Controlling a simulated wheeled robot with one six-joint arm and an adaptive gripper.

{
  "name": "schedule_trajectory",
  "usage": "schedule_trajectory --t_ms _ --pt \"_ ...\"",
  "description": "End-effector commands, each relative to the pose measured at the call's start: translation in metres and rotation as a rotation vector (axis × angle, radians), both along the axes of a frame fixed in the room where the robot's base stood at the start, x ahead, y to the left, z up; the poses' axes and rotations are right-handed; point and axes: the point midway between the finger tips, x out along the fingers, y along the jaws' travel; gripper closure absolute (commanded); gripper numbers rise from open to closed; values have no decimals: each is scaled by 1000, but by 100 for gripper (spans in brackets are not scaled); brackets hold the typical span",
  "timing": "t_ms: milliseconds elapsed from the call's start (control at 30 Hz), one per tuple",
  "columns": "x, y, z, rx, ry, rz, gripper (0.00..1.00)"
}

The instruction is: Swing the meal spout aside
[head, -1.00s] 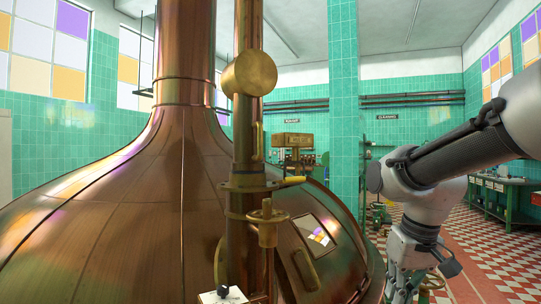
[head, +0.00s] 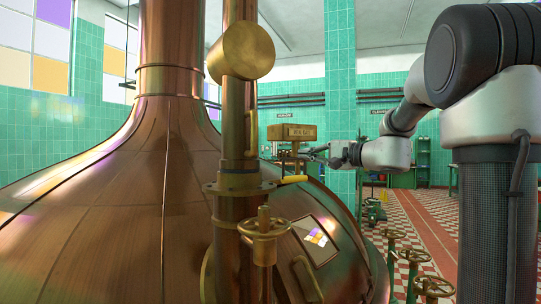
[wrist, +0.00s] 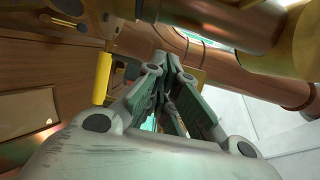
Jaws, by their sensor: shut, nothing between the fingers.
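A vertical copper pipe (head: 238,125) with brass fittings stands in front of the copper kettle (head: 120,225); it looks like the meal spout, though no label on it shows. A yellow handle (head: 293,179) sticks out to the right from its brass collar (head: 238,186). The yellow handle also shows in the wrist view (wrist: 103,77), left of the fingers. My gripper (head: 310,151) is above and a little right of the handle in the head view. In the wrist view my gripper (wrist: 168,62) has its fingers together, empty, with copper pipe beyond and above them.
A brass disc (head: 240,50) juts from the pipe's upper part. A brass handwheel (head: 263,225) stands below the handle. A brass box (head: 292,132) appears behind my gripper. Several valve wheels (head: 414,256) stand at lower right. The chequered floor (head: 430,220) is partly open.

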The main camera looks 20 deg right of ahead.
Motion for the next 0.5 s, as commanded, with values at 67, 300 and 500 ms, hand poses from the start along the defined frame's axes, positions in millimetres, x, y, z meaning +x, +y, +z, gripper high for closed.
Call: schedule_trajectory --t_ms 67,300,500 --pt "0 0 -1 -6 -2 1 100" --pt "0 1 -1 -6 0 1 100" --pt "14 11 -2 -7 1 4 100"
